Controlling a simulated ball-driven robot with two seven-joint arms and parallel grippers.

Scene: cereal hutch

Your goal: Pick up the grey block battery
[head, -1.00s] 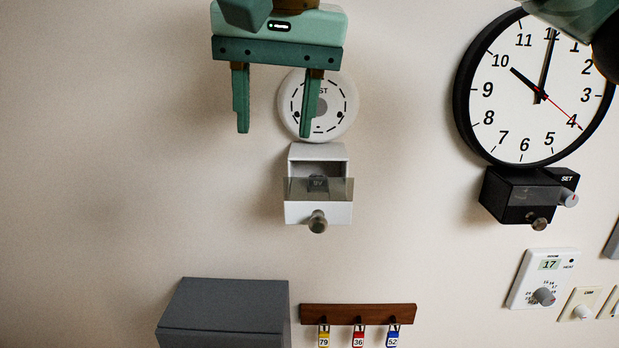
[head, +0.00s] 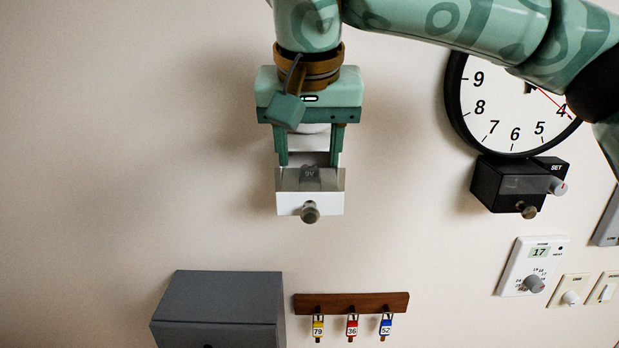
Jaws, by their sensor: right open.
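The grey block battery (head: 310,173), marked 9V, sits in the open white drawer (head: 292,204) below the round white alarm on the wall. My right gripper (head: 308,163) is open and points down at the drawer, its two fingers on either side of the battery's place. The fingertips reach about the drawer's rim. I cannot tell how deep they are or whether they touch anything. The gripper hides most of the white alarm (head: 312,128). My left gripper is not in view.
A black-rimmed clock (head: 455,95) hangs at the right above a black box (head: 497,187) with a knob. A thermostat (head: 520,262) and switches are lower right. A grey box (head: 225,290) and a wooden key rack (head: 340,302) are below. The wall at left is bare.

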